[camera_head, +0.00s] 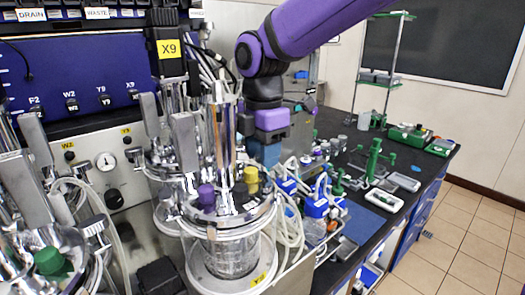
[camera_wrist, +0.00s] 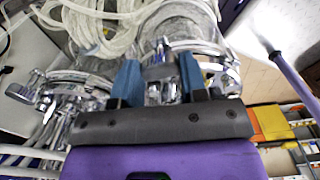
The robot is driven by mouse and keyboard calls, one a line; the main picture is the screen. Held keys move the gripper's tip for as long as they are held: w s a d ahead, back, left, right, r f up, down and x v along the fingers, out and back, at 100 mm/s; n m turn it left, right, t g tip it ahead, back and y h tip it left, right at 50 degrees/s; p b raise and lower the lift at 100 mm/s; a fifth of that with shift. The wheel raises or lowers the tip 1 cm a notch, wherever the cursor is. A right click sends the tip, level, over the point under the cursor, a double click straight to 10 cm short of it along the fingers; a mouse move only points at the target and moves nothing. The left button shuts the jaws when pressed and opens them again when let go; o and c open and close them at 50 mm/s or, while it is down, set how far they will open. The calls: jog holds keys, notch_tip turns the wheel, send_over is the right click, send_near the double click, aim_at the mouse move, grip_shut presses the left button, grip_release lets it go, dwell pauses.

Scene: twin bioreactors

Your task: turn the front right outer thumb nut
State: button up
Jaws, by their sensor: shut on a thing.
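My gripper (camera_head: 265,155) points down at the right side of the near glass-and-steel bioreactor (camera_head: 228,250). In the wrist view its two blue fingers (camera_wrist: 158,63) stand a little apart. A small chrome thumb nut (camera_wrist: 163,92) lies between them at the rim of a vessel. The gripper is shut on this nut. The nut cannot be made out in the head view, where the vessel's upright metal parts and tubing crowd the area.
Another vessel (camera_head: 40,245) stands at the left. Pale tubing (camera_head: 292,225) loops beside the near vessel. Blue-capped bottles (camera_head: 317,205) stand to its right on the dark bench (camera_head: 385,222). Tiled floor (camera_head: 465,225) is clear at the right.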

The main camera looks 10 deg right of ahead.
jog(key=shift+n, duration=0.4)
jog(key=o, duration=0.9)
notch_tip(320, 180, up, 11)
jog(key=shift+f, duration=0.1)
jog(key=shift+d, duration=0.1)
